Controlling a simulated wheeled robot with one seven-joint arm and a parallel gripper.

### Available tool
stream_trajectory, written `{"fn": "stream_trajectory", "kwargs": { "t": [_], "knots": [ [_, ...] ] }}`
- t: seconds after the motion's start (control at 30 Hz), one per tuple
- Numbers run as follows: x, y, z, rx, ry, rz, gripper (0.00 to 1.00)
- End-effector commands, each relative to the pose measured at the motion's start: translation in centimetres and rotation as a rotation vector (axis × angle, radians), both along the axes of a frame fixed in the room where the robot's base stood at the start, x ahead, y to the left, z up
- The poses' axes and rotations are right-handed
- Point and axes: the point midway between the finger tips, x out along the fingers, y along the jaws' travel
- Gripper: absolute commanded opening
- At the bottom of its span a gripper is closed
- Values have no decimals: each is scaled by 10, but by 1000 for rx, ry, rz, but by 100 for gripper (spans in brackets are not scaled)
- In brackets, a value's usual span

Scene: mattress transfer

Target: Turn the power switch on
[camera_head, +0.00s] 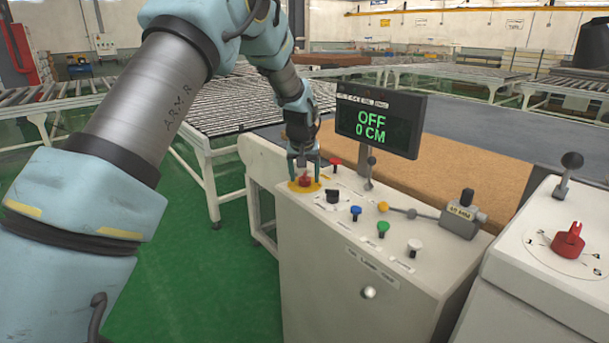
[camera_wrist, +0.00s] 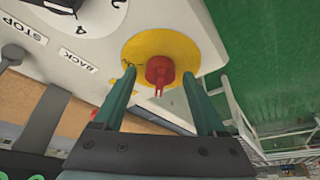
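The power switch is a red knob (camera_head: 305,180) on a yellow disc (camera_head: 294,187) at the far left corner of the white control panel (camera_head: 330,258). In the wrist view the red knob (camera_wrist: 160,72) sits on its yellow disc (camera_wrist: 198,46), between and beyond my fingertips. My gripper (camera_head: 304,162) is just above the knob, pointing down. Its two green fingers (camera_wrist: 160,84) are apart, one on each side of the knob. I cannot tell whether either finger touches it. The display (camera_head: 380,121) reads "OFF" and "0 CM" in green.
The panel also holds a black knob (camera_head: 333,196), red, blue, green, white and yellow buttons, and levers. A second panel (camera_head: 545,240) with a red dial (camera_head: 568,242) stands at the right. A brown mattress block (camera_head: 460,165) lies behind. Green floor (camera_head: 200,270) is open at left.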

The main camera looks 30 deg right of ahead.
Motion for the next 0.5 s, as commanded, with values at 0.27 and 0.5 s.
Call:
{"fn": "stream_trajectory", "kwargs": {
  "t": [0.27,0.5],
  "knots": [
    [0,0,0,0,0,0,41],
    [0,0,0,0,0,0,14]
  ]
}}
